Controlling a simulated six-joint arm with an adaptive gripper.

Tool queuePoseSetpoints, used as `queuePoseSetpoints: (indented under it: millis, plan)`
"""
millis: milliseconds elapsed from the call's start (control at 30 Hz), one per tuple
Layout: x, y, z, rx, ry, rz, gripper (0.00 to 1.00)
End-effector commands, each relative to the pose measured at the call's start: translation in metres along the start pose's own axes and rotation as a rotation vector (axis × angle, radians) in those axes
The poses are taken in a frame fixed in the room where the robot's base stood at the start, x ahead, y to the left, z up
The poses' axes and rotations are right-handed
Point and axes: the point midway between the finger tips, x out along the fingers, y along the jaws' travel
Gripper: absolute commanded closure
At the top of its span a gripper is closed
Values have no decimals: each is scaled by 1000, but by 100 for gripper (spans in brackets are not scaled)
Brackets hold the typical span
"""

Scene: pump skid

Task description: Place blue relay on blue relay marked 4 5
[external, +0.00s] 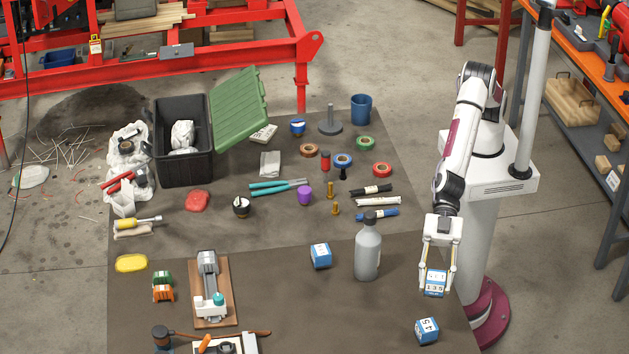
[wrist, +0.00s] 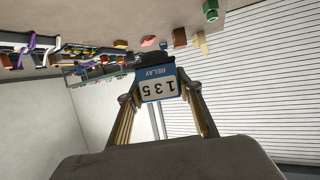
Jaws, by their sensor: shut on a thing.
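My gripper (external: 436,282) is shut on a blue relay (external: 435,289) with a white label. Another blue relay (external: 321,256) with a white label lies further left.
A grey bottle (external: 367,252) stands left of my gripper. A vise on a wooden board (external: 230,305) is at the left. The mat around the relay marked 4 5 is mostly clear.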

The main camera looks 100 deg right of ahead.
Motion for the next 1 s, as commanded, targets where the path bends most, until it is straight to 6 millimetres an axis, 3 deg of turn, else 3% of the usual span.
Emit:
queuePoseSetpoints:
  millis: [200,733,1000]
  plan:
    - [7,0,17,1,-2,0,90]
    - [9,0,23,0,-2,0,90]
    - [21,0,52,2,-3,0,90]
